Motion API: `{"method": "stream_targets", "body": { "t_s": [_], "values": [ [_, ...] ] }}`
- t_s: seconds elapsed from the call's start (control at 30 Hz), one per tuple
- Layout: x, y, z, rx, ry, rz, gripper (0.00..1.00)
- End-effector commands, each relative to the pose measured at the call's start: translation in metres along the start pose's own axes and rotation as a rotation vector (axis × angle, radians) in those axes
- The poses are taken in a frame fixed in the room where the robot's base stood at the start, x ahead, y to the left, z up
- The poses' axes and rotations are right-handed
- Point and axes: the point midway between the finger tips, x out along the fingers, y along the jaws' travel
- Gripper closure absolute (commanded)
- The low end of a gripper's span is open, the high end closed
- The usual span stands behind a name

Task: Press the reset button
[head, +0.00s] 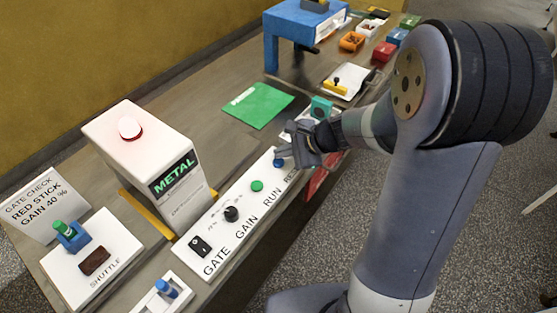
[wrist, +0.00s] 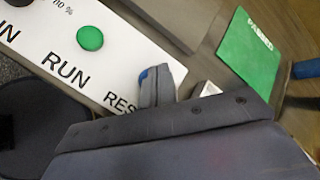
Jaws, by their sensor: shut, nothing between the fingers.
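The blue reset button (head: 279,163) sits at the right end of the white control panel (head: 223,222), above a label partly covered by my gripper. My gripper (head: 284,153) is shut and empty, with its fingertips right at the blue button. In the wrist view, the fingers (wrist: 157,86) hide most of the button, and only a sliver of blue (wrist: 143,73) shows beside them. I cannot tell whether the fingertips touch the button or whether it is pressed down.
The panel also has a green RUN button (head: 257,186), a black GAIN knob (head: 231,214) and a GATE switch (head: 200,246). A white METAL detector (head: 150,150) with a lit red lamp stands behind it. A green PASSED mat (head: 257,106) lies beyond.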

Motion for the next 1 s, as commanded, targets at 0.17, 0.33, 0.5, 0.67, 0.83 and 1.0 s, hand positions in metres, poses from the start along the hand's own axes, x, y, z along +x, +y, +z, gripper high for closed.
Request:
{"method": "stream_targets", "body": {
  "t_s": [0.17, 0.33, 0.5, 0.67, 0.83, 1.0],
  "values": [
    [0.0, 0.0, 0.0, 0.0, 0.0, 0.0, 1.0],
    [0.0, 0.0, 0.0, 0.0, 0.0, 0.0, 1.0],
    [0.0, 0.0, 0.0, 0.0, 0.0, 0.0, 1.0],
    [0.0012, 0.0009, -0.0009, 0.0, 0.0, 0.0, 1.0],
    [0.0055, 0.004, -0.004, 0.0, 0.0, 0.0, 1.0],
    [0.006, 0.0044, -0.0044, 0.0, 0.0, 0.0, 1.0]
  ]
}}
